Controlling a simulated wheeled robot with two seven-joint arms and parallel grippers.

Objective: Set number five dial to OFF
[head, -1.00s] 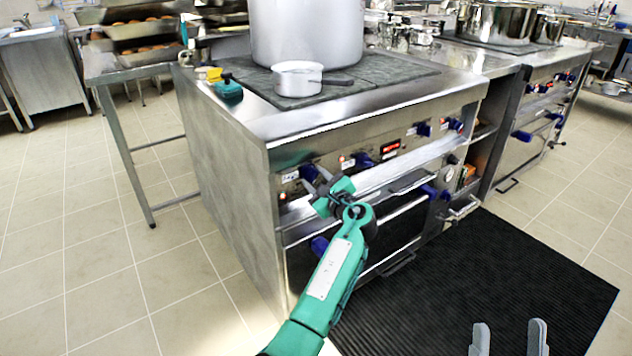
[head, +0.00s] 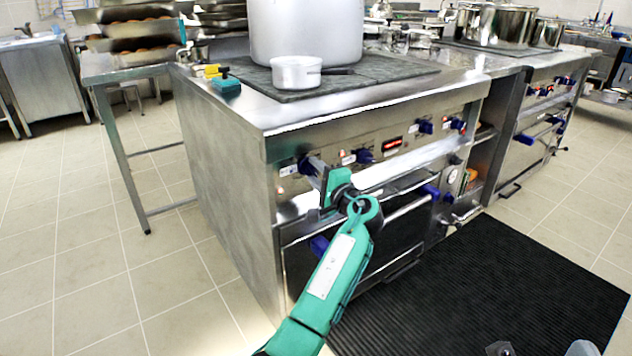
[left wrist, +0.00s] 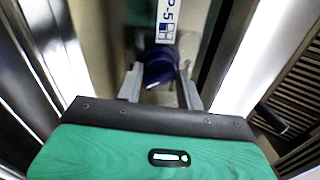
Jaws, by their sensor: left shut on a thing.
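The dial marked P-5, a dark blue knob (left wrist: 160,68), is on the stove's front panel, under its white label (left wrist: 167,20) in the left wrist view. In the head view this dial (head: 306,166) is leftmost in the upper row and partly hidden by my fingers. My left gripper (head: 313,170) reaches it from the front. In the left wrist view the left gripper (left wrist: 161,85) has one finger on each side of the knob and is shut on it. My right gripper (head: 540,350) barely shows at the bottom edge, its fingertips apart and empty.
More blue dials (head: 365,156) sit along the panel, above the oven handle (head: 408,207). A stockpot (head: 305,35) and a small saucepan (head: 296,73) stand on the stove top (head: 258,115). A black mat (head: 490,290) lies in front. Floor on the left is clear.

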